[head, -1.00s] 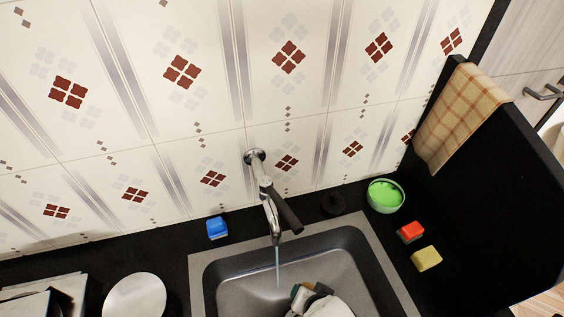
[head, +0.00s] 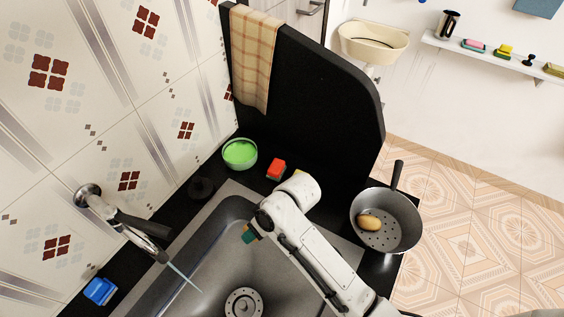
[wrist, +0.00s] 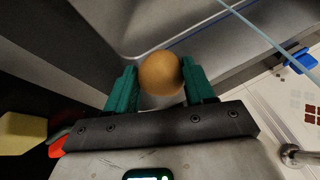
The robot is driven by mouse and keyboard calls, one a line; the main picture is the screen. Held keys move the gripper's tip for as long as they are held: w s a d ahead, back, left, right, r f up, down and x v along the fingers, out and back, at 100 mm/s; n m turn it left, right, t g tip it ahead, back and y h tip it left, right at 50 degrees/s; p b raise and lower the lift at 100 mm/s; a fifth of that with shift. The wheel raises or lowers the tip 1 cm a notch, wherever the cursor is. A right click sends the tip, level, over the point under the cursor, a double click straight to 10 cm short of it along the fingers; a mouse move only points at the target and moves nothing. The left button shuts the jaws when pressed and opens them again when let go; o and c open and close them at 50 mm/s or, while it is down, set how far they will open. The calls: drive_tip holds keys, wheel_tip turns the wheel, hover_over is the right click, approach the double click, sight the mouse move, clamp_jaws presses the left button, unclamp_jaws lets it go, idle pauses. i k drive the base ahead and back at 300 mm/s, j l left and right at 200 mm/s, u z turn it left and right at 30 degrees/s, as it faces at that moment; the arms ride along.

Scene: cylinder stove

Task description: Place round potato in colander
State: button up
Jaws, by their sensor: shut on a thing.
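A round brown potato (wrist: 160,73) sits between the two green fingers of my gripper (wrist: 161,88) in the wrist view, and the gripper is shut on it. In the head view my gripper (head: 249,234) shows only as a bit of green finger over the sink; the held potato is hidden there by my arm. The grey colander (head: 404,209), with holes in its base and a dark handle, stands right of the sink on the counter's end. A longer potato (head: 370,222) lies inside it. My gripper is well to the left of the colander.
The sink (head: 215,262) has water running from the tap (head: 130,222). A green bowl (head: 240,153) and a red sponge (head: 277,169) stand behind it. A tall black panel (head: 300,100) with a checked towel (head: 253,60) rises behind the counter.

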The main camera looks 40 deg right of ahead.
sight(384, 234)
drive_tip(key=k+l, duration=0.5)
drive_tip(key=k, duration=0.2)
drive_tip(key=k+l+z, duration=0.15)
drive_tip(key=k+l, duration=0.35)
drive_tip(key=k, duration=0.25)
